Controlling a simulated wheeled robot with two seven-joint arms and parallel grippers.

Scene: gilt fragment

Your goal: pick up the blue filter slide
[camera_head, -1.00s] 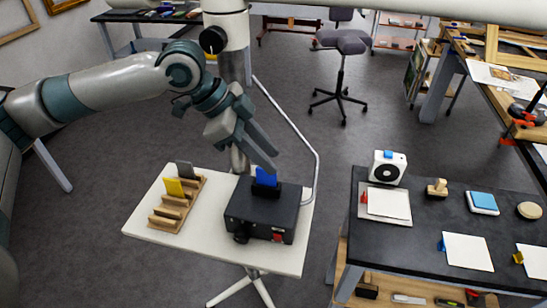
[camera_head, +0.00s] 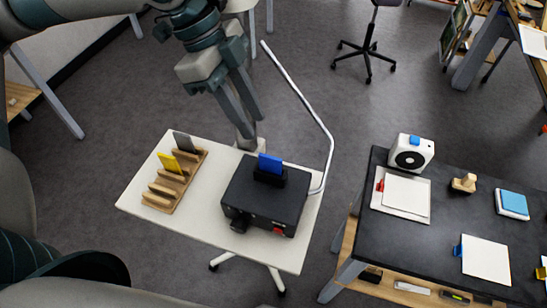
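The blue filter slide (camera_head: 270,164) stands upright in a slot on top of a black box (camera_head: 262,205), which sits on a small white table (camera_head: 140,203). Only the slide's upper part shows above the slot. My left gripper (camera_head: 251,126) hangs above and just behind the slide, fingers pointing down. Its two fingers are apart with nothing seen between them, and it is not touching the slide. My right gripper is not in view.
A wooden rack (camera_head: 163,190) on the left of the white table holds a yellow slide (camera_head: 169,162) and a grey slide (camera_head: 184,141). A bent pale rod (camera_head: 304,98) rises beside the box. A dark workbench (camera_head: 458,216) with several items stands to the right.

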